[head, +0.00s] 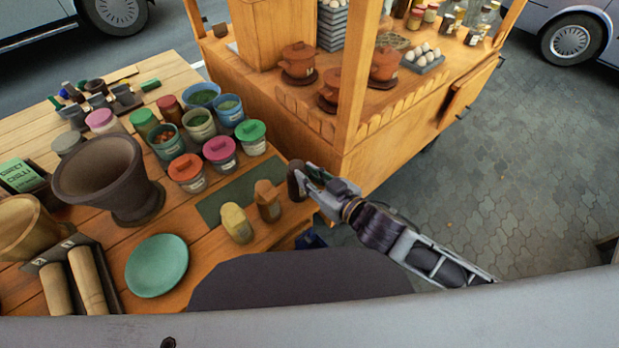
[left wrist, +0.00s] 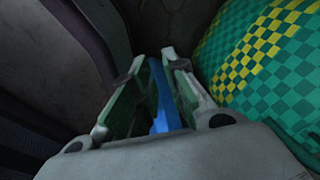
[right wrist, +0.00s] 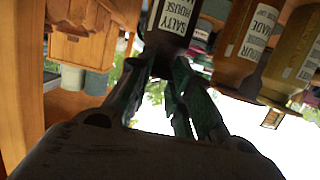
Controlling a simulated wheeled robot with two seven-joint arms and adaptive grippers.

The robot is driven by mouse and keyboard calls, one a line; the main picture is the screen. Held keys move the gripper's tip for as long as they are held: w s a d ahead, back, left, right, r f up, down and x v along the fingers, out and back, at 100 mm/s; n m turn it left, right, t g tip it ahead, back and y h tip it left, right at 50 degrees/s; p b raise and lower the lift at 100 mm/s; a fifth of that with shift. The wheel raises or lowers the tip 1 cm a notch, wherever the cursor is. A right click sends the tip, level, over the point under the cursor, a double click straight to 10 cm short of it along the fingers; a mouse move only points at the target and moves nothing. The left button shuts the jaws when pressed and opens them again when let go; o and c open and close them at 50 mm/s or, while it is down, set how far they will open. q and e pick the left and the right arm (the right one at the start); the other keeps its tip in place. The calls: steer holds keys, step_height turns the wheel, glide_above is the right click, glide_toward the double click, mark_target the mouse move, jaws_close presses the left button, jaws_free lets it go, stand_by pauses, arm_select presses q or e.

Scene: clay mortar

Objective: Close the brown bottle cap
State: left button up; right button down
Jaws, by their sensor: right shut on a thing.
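A dark brown bottle (head: 296,181) stands at the right edge of the wooden table in the head view. In the right wrist view it hangs from the top, with a white "SALTY HOUSE" label (right wrist: 174,17). My right gripper (head: 306,178) is shut on the bottle's narrow top end; its fingers (right wrist: 163,75) hide that end, so I cannot tell how the cap sits. A brown bottle (head: 268,202) and a yellow bottle (head: 237,223) stand beside it.
A green mat (head: 228,195) lies behind the bottles. Several lidded jars (head: 187,172), a large dark pot (head: 110,175) and a green plate (head: 157,265) fill the table to the left. A wooden stall (head: 385,125) with clay pots stands behind. Paving is open on the right.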

arm_select(q)
steer(key=shift+s, duration=0.4)
arm_select(e)
steer(key=shift+f, duration=0.2)
steer(key=c, duration=1.3)
jaws_free()
arm_select(q)
steer(key=shift+s+a, duration=0.1)
steer(key=shift+w+a+r, duration=0.1)
steer(key=shift+w+r, duration=0.05)
steer(key=shift+w, duration=0.05)
arm_select(e)
steer(key=shift+r, duration=0.2)
arm_select(q)
steer(key=shift+r, duration=0.1)
